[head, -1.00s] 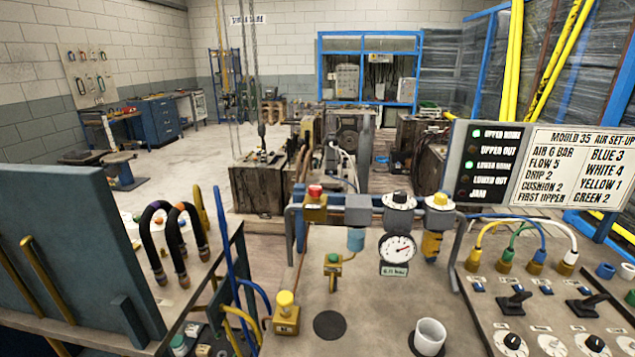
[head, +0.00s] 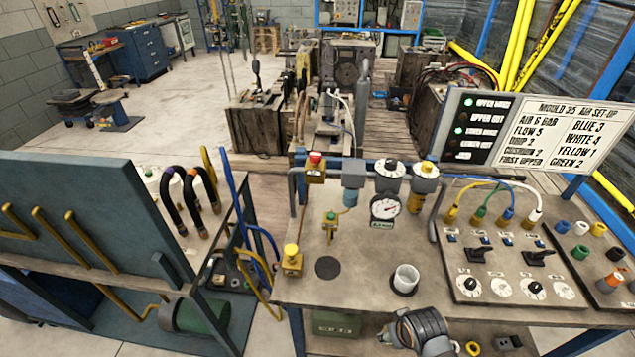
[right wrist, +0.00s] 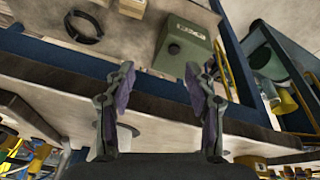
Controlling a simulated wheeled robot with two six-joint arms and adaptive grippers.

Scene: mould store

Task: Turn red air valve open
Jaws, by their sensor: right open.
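Behind the fingers lie a bench edge and a lower shelf, and the red valve is not in that view. No gripper fingers are clear in the head view. My left gripper is not in view.
Along the pipe are a pressure gauge (head: 386,208) and a yellow knob (head: 427,167). A yellow-topped valve (head: 292,258), a green-topped valve (head: 330,220) and a white cup (head: 405,279) stand on the bench. A green box (right wrist: 182,48) is on the lower shelf. Hoses (head: 180,200) hang at left.

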